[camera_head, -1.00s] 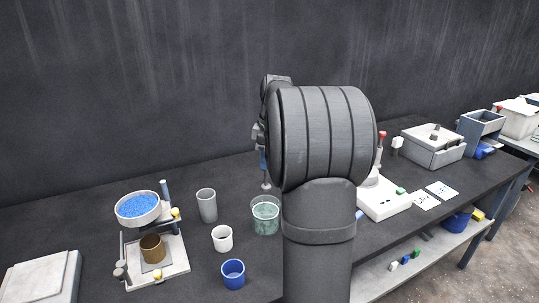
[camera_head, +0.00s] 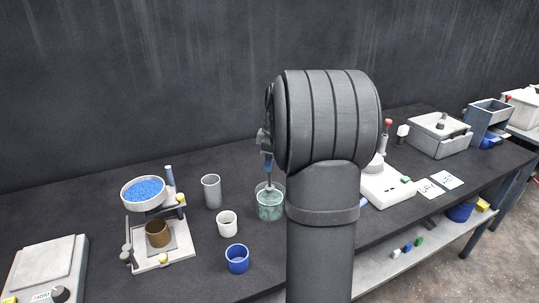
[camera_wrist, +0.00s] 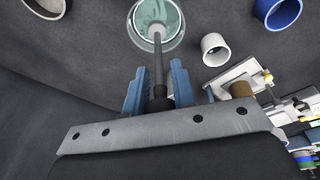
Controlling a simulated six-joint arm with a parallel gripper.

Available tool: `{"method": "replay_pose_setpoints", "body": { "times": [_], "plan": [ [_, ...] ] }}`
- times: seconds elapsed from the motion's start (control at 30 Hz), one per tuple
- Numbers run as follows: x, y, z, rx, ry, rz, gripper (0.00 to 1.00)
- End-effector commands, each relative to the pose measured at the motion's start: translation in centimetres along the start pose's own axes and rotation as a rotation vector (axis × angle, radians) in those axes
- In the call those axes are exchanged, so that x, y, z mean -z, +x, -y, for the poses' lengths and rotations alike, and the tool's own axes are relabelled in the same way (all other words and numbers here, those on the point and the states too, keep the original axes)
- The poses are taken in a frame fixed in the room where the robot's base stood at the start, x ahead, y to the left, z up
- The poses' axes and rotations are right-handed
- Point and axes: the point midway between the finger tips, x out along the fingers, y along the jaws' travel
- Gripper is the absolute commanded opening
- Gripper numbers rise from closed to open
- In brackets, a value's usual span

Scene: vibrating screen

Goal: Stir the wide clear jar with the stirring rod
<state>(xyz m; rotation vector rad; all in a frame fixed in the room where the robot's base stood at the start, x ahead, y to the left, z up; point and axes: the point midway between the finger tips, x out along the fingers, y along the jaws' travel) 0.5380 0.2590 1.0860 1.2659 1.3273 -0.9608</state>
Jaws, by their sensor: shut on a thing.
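The wide clear jar (camera_head: 270,205) stands on the dark bench just left of my arm, with greenish contents. It also shows at the top of the wrist view (camera_wrist: 172,35). My gripper (camera_wrist: 157,84) has its blue fingers closed around the dark stirring rod (camera_wrist: 158,62). The rod's pale lower end lies within the jar's mouth in the wrist view. In the head view the rod runs down into the jar. How deep the tip sits is hard to tell. My arm hides much of the gripper in the head view.
A grey cup (camera_head: 211,192), a white cup (camera_head: 227,223) and a blue cup (camera_head: 237,259) stand left of the jar. Further left is a stand with a bowl of blue grains (camera_head: 143,190). A white device (camera_head: 388,188) is right of my arm.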

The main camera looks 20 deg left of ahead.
Motion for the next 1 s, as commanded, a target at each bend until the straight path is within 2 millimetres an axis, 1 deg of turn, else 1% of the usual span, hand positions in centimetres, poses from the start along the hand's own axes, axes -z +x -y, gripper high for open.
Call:
{"method": "replay_pose_setpoints", "body": {
  "times": [0.7,1.0],
  "plan": [
    [-0.9,5.7,0.0,0.001,0.001,0.000,0.01],
    [-1.1,7.4,0.0,0.001,0.000,0.000,0.01]
  ]
}}
